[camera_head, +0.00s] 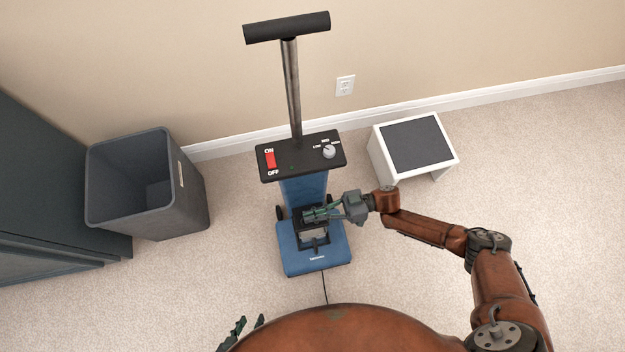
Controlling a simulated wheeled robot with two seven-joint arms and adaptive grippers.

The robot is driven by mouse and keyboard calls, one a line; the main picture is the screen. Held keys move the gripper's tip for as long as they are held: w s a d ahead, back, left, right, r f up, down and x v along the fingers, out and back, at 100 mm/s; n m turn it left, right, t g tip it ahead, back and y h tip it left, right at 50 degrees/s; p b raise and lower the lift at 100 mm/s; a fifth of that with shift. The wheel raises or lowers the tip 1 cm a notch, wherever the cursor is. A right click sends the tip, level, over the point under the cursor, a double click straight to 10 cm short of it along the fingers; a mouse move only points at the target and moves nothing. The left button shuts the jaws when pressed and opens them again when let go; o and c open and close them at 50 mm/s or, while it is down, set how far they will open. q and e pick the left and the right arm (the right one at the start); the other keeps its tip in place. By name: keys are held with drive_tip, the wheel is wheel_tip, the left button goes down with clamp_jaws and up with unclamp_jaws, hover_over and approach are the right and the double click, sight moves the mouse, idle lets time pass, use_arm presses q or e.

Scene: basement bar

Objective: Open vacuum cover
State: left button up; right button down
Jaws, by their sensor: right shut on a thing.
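A blue upright vacuum (290,259) stands on the carpet with a black control panel and a black T-shaped handle (287,27). A dark cover part (297,228) with a lighter opening shows on top of its blue base. My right gripper (308,214) reaches in from the right and is shut on the dark cover part. The fingers hide some of it, and I cannot tell how far the cover is raised. My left gripper (248,325) is low in the picture, away from the vacuum, its fingers apart and empty; its arm is hidden behind my body.
A dark grey bin (185,190) stands left of the vacuum, beside a dark cabinet (50,170). A white stool (385,160) with a dark top is at the right near the wall. A cord (324,287) runs from the vacuum's front. Carpet is clear at left front and far right.

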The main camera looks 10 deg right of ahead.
drive_tip(key=shift+w+d, duration=0.1)
drive_tip(key=c, duration=2.1)
unclamp_jaws()
drive_tip(key=d, duration=1.2)
